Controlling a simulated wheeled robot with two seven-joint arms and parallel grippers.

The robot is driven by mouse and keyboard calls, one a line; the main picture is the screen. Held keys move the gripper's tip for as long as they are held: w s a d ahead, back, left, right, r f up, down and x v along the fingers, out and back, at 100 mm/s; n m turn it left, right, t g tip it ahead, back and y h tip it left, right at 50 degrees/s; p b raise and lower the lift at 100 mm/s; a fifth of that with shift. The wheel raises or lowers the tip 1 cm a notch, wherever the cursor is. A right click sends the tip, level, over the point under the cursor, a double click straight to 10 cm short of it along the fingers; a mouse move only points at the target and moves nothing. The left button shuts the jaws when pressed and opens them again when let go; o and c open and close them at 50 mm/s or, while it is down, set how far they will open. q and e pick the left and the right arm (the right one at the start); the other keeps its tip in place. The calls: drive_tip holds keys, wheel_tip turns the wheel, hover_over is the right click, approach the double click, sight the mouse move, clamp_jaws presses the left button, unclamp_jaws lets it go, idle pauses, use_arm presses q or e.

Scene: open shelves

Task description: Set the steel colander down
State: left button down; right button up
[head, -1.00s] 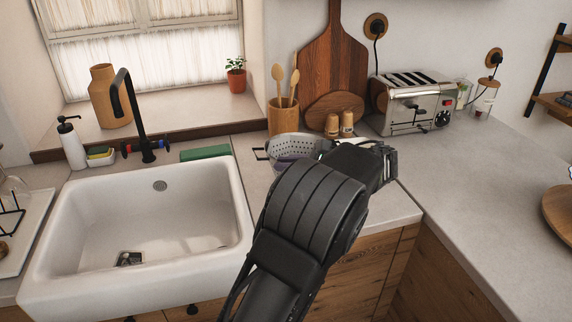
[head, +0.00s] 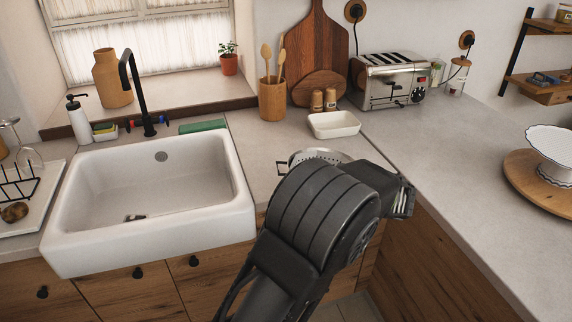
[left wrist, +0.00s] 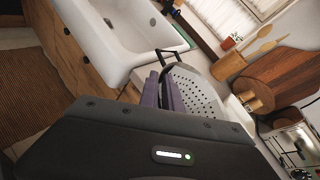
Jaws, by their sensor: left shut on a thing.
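The steel colander (head: 318,155), a perforated metal bowl with a dark wire handle, shows only in part behind my left arm, near the front edge of the counter right of the sink. In the left wrist view the colander (left wrist: 203,92) appears tilted, and my left gripper (left wrist: 166,94) is shut on its near side. My arm hides the fingers in the head view. I cannot tell whether the colander touches the counter (head: 262,150). My right gripper is in neither view.
The white sink (head: 240,200) lies left of the colander. A white rectangular dish (head: 334,125) stands behind it, with two wooden shakers (head: 323,99), a utensil pot (head: 272,102) and a toaster (head: 388,82) farther back. The right counter (head: 440,140) has clear room.

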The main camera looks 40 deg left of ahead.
use_arm(q)
drive_tip(key=s+d+f+m+t+h, duration=0.1)
drive_tip(key=s+d+f+m+t, duration=0.2)
drive_tip(key=d+f, duration=0.3)
drive_tip(key=s+d+f+m+t+h, duration=0.2)
drive_tip(key=d+f, duration=0.4)
drive_tip(key=d, duration=0.6)
drive_tip(key=shift+s+d+m+t, duration=0.15)
drive_tip(key=shift+s+m+t, duration=0.55)
drive_tip(key=shift+t, duration=0.4)
